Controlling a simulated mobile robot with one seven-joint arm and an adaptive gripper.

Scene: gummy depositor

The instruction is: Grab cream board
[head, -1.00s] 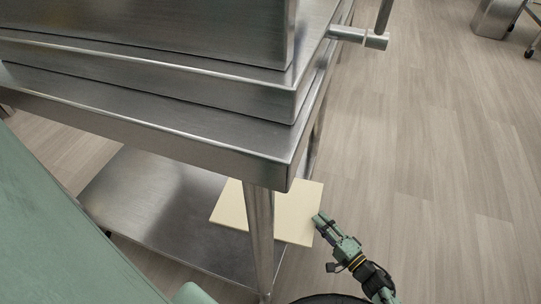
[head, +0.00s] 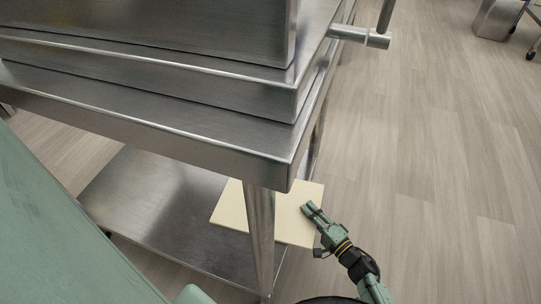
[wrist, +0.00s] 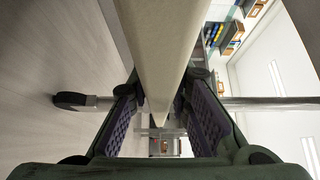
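The cream board (head: 292,226) is a flat pale sheet at the lower shelf's right end, jutting past the table leg over the floor. The leg hides part of it. My gripper (head: 308,209) is at the board's right side and overlaps it in the head view. In the wrist view the cream board (wrist: 160,50) shows edge-on as a long pale band between the two purple-padded fingers of my gripper (wrist: 163,118). The fingers are spread, with gaps visible beside the board, so they do not appear closed on it.
The steel table's top (head: 200,128) overhangs the lower shelf (head: 165,205). A table leg (head: 260,240) stands close to my gripper's left. A handle-like bar (head: 360,36) sticks out at the upper right.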

